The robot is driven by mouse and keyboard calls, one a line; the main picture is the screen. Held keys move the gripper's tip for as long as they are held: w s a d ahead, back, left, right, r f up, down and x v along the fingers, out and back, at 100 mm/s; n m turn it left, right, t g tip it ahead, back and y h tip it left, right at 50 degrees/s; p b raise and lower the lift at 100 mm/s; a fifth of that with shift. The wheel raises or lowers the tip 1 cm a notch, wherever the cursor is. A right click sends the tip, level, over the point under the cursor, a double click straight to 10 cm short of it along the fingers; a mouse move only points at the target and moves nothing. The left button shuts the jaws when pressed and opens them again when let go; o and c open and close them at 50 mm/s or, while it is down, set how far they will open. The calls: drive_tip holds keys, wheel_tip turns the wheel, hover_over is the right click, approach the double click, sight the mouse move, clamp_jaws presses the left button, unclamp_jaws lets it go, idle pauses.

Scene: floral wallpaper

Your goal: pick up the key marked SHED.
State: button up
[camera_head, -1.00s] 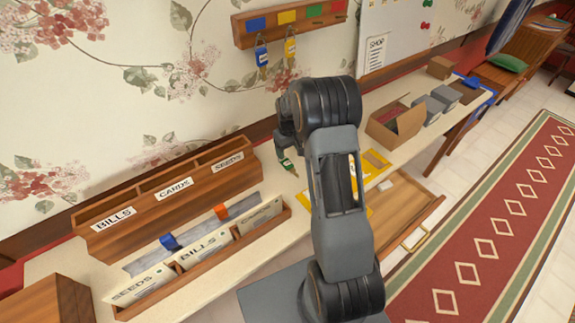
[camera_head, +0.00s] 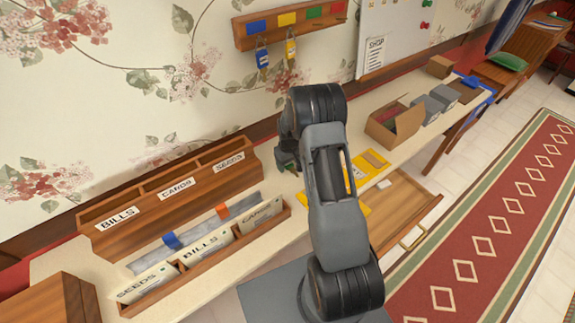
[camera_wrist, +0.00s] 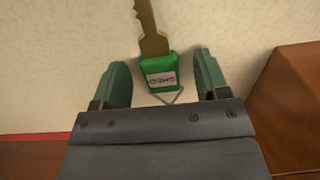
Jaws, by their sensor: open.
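A brass key (camera_wrist: 148,25) with a green tag (camera_wrist: 157,70) lies on the pale tabletop. The tag's white label reads SHED, upside down in the wrist view. My gripper (camera_wrist: 161,75) is open, with one green finger on each side of the tag and a gap on both sides. A wire loop shows at the tag's near end. In the head view my arm hides most of the key, and only a bit of the green tag (camera_head: 287,167) shows by the gripper.
A wooden sorter (camera_head: 166,197) marked BILLS, CARDS and SEEDS stands left of the gripper. Yellow envelopes (camera_head: 373,163) lie to the right. Blue-tagged and yellow-tagged keys hang from a wall rack (camera_head: 289,23). A drawer (camera_head: 412,200) stands open.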

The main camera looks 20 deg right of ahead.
drive_tip(key=shift+c, duration=0.5)
drive_tip(key=c, duration=0.9)
